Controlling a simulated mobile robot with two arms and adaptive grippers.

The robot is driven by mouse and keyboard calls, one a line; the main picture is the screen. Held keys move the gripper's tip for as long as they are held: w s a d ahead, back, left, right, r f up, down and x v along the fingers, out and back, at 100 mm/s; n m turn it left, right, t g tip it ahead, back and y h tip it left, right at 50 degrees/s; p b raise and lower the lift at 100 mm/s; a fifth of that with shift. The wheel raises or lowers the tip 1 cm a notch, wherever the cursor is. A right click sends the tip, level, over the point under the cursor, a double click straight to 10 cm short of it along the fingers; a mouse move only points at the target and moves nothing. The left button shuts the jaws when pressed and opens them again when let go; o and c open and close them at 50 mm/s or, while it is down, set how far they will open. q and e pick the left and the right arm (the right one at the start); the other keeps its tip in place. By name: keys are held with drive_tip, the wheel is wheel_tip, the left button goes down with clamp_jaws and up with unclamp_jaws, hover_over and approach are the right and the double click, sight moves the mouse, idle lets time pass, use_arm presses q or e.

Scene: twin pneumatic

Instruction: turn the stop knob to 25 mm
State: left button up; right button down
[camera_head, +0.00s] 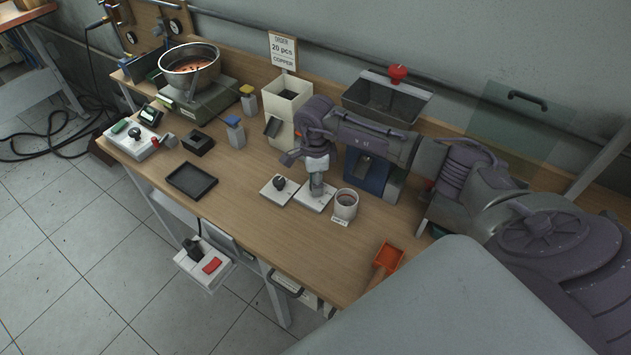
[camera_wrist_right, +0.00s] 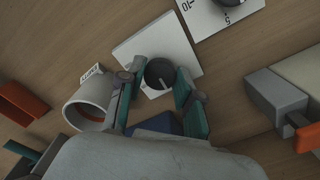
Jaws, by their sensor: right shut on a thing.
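A dark round knob (camera_wrist_right: 160,74) with a pale pointer line sits on a white plate (camera_head: 311,202), which also shows in the right wrist view (camera_wrist_right: 148,45). My right gripper (camera_head: 316,187) reaches down over this plate, its green-padded fingers (camera_wrist_right: 158,92) shut on the knob from both sides. The plate's scale cannot be read, so the knob's setting cannot be told. A second white plate (camera_head: 271,193) with a black knob (camera_head: 280,183) stands beside it; in the wrist view its marks "10" and "5" show. My left gripper is not in view.
A grey cup (camera_head: 346,205) stands close beside the gripped knob's plate. A blue bin (camera_head: 367,172) and a white dispenser (camera_head: 284,108) stand behind. An orange scoop (camera_head: 388,256) lies near the front edge. A black tray (camera_head: 191,181) is at the left; the wood between is clear.

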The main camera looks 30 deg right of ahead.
drive_tip(key=m+b, duration=0.1)
drive_tip(key=m, duration=0.1)
drive_tip(key=shift+f+m, duration=0.1)
drive_tip(key=shift+m, duration=0.3)
drive_tip(key=m+b, duration=0.1)
drive_tip(key=m, duration=0.1)
drive_tip(key=shift+m, duration=0.3)
drive_tip(key=m+b, duration=0.2)
drive_tip(key=m, duration=0.3)
drive_tip(key=shift+m, duration=0.3)
drive_tip(key=c, duration=0.8)
unclamp_jaws()
